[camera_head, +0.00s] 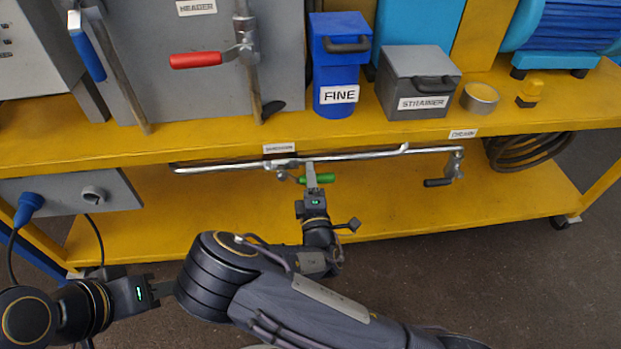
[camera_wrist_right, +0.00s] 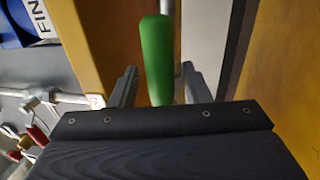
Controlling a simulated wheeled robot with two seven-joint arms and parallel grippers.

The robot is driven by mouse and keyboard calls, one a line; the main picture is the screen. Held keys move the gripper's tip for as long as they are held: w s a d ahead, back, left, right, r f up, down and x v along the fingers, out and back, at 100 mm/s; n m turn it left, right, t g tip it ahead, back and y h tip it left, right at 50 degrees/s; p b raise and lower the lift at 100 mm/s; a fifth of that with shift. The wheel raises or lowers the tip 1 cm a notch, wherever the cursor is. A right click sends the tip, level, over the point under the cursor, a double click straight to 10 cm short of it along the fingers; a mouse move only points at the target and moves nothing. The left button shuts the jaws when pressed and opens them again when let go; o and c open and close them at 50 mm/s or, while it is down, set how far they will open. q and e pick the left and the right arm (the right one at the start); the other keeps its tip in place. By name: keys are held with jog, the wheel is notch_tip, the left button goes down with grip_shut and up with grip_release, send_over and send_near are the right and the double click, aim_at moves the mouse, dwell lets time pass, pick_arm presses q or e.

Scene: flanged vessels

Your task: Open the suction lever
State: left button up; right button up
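The green lever handle (camera_head: 320,178) is on the silver pipe (camera_head: 235,164) under the yellow shelf edge, below a small white label (camera_head: 279,148) too small to read surely. It lies roughly along the pipe. My right gripper (camera_head: 311,183) is at this handle. In the right wrist view, the green handle (camera_wrist_right: 157,58) lies between the two fingers of my right gripper (camera_wrist_right: 159,84), with a narrow gap on each side. My left gripper (camera_head: 165,289) is at the lower left, away from the pipe; its fingers are partly hidden by my right arm.
A black-handled lever (camera_head: 438,183) hangs at the pipe's right end, near the label "DRAIN" (camera_head: 463,133). A red lever (camera_head: 196,60) is above the shelf. A blue "FINE" box (camera_head: 335,72) and grey "STRAINER" box (camera_head: 418,83) stand on the shelf. The lower yellow shelf (camera_head: 420,210) is mostly clear.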

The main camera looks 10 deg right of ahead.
jog(key=s+f+p, duration=0.1)
jog(key=s, duration=0.6)
jog(key=shift+s+f, duration=0.25)
jog(key=shift+s, duration=0.1)
